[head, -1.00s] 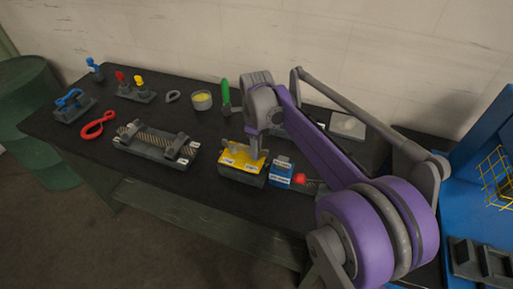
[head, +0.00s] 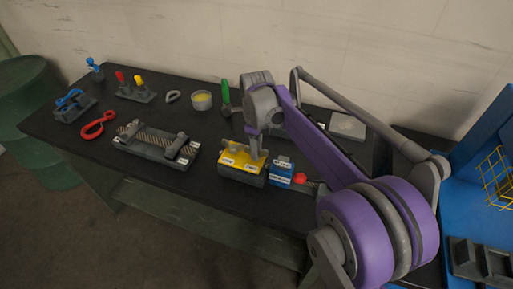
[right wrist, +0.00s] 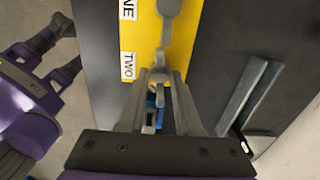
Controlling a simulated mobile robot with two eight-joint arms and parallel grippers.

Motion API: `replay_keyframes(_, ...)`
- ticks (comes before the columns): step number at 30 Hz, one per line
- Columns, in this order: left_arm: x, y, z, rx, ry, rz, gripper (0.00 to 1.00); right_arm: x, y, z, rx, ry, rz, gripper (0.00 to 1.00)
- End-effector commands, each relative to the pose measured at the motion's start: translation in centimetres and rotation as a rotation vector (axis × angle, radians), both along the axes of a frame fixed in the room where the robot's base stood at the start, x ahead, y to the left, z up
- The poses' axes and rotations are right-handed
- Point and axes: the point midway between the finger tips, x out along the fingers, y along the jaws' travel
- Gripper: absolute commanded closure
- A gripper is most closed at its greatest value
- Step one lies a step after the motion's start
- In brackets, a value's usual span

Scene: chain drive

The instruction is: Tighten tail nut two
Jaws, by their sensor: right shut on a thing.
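The yellow block (head: 227,160) stands at the front edge of the table, with white labels on it. In the right wrist view the yellow block (right wrist: 146,40) shows labels ONE and TWO. My right gripper (head: 257,150) points down over its right part; in the right wrist view the right gripper (right wrist: 160,80) is beside label TWO. It is shut on a small grey part, tail nut two (right wrist: 159,74), mostly hidden between the fingers. A grey lobed piece (right wrist: 169,8) lies by label ONE. My left gripper (right wrist: 72,48) shows off the table, fingers apart and empty.
A blue labelled block (head: 280,177) and a red knob (head: 300,178) sit just right of the yellow block. Bare tabletop lies between.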

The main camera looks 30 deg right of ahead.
Motion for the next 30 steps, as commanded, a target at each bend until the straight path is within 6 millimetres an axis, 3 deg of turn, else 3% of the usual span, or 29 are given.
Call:
replay_keyframes(5, 0.0, 0.0, 0.0, 0.0, 0.0, 0.0, 1.0, 0.1, 0.0, 0.1, 0.0, -0.003, 0.0, 1.0)
replay_keyframes(6, 0.0, 0.0, 0.0, 0.0, 0.0, 0.0, 1.0, 0.1, 0.0, 0.1, 0.0, -0.003, 0.0, 0.65)
replay_keyframes(8, 0.0, 0.0, 0.0, 0.0, 0.0, 0.0, 1.0, 0.1, 0.0, 0.1, 0.001, -0.002, 0.0, 0.57)
replay_keyframes(19, 0.0, 0.0, 0.1, 0.0, -0.001, 0.0, 1.0, 0.0, 0.0, 1.0, 0.0, -0.001, 0.0, 0.57)
replay_keyframes(30, 0.3, 0.0, 0.8, 0.0, -0.005, 0.0, 1.0, 0.1, 0.0, 8.1, 0.0, -0.001, 0.0, 0.57)
